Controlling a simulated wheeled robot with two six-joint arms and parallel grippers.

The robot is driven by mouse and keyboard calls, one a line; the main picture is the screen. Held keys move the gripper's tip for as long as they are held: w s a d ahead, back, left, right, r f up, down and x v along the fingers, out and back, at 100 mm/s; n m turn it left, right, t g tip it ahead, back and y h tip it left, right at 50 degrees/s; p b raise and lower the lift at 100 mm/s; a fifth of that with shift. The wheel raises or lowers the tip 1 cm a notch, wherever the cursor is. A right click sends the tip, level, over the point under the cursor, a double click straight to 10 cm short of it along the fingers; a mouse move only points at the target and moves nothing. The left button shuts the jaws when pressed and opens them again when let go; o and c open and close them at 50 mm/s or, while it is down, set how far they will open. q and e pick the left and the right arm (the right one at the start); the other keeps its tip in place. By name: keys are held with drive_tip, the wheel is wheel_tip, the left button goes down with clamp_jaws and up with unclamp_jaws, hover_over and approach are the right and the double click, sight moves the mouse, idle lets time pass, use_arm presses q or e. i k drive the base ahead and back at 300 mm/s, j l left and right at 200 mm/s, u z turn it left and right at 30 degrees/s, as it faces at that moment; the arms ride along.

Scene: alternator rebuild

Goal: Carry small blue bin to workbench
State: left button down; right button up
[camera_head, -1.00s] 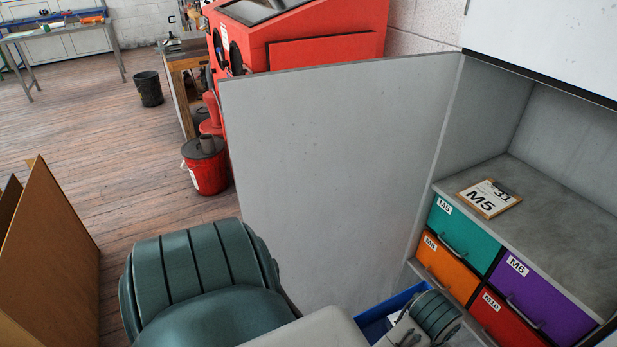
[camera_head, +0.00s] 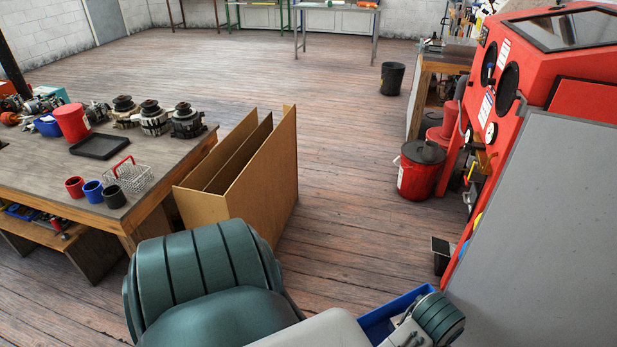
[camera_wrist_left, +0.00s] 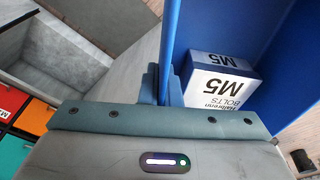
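The small blue bin (camera_head: 400,308) shows at the bottom of the head view, partly hidden behind my left arm. In the left wrist view its blue wall (camera_wrist_left: 190,40) stands between the fingers of my left gripper (camera_wrist_left: 162,88), which is shut on it. A white and blue box (camera_wrist_left: 220,82) marked M5 bolts is inside the bin. My left gripper's fingers are hidden in the head view. My right gripper is in neither view. A wooden workbench (camera_head: 35,172) with a grey top stands at the left of the head view.
On the bench are a red bucket (camera_head: 72,122), a black tray (camera_head: 100,146), cups, a wire basket (camera_head: 128,176) and several alternators. A wooden divider rack (camera_head: 265,190) stands beside it. A red blasting cabinet (camera_head: 550,50) and red bin (camera_head: 418,172) are right. Open floor lies between.

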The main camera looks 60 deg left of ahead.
sight(51, 172)
drive_tip(key=k+j+u, duration=0.2)
drive_tip(key=u, duration=0.15)
drive_tip(key=k+j+u, duration=0.1)
drive_tip(key=j+u, duration=0.25)
drive_tip(key=k+j+u, duration=0.1)
drive_tip(key=j+u, duration=1)
drive_tip(key=j, duration=1.6)
drive_tip(key=i+j, duration=0.15)
drive_tip(key=j, duration=0.15)
drive_tip(key=i+j, duration=0.15)
drive_tip(key=j, duration=0.15)
drive_tip(key=i+j, duration=0.15)
drive_tip(key=j, duration=0.15)
drive_tip(key=i, duration=0.1)
